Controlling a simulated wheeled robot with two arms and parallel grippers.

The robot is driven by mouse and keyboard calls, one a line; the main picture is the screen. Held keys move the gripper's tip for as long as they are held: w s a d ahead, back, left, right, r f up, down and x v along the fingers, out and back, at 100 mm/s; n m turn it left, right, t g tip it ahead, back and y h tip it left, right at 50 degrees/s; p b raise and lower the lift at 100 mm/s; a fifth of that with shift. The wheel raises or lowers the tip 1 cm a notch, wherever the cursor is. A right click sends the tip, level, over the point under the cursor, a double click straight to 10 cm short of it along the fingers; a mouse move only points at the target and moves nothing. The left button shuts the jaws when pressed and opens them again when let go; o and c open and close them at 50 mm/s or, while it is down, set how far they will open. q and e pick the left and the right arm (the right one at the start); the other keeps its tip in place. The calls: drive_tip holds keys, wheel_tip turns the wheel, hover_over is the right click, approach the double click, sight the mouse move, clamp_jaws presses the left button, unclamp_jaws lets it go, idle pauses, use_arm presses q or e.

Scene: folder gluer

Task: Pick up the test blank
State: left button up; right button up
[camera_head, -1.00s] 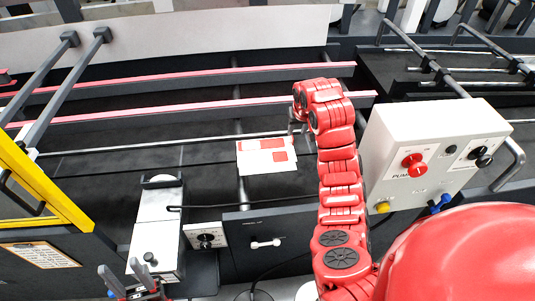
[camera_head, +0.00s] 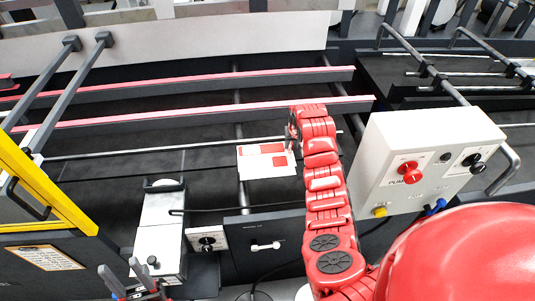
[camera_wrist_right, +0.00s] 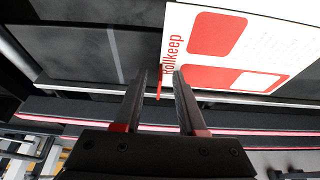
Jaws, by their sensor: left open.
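The test blank (camera_head: 252,168) is a flat white card with red panels, lying on the dark machine bed in the head view. In the right wrist view the blank (camera_wrist_right: 285,25) fills the upper right, with red lettering along its near edge. My right gripper (camera_wrist_right: 161,76) has its two fingers apart at that edge; a thin red sliver shows between them. In the head view my right gripper (camera_head: 290,142) is just right of the blank, partly hidden by its own arm. My left gripper (camera_head: 121,270) is open and empty at the bottom left, away from the blank.
A white control box (camera_head: 410,150) with red, black and yellow knobs stands close right of my right arm. Red-topped rails (camera_head: 200,112) and a thin rod (camera_head: 120,149) cross the bed. A white unit (camera_head: 158,225) stands at front left, beside a yellow-framed guard (camera_head: 45,195).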

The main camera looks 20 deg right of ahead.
clamp_jaws()
idle(0.3)
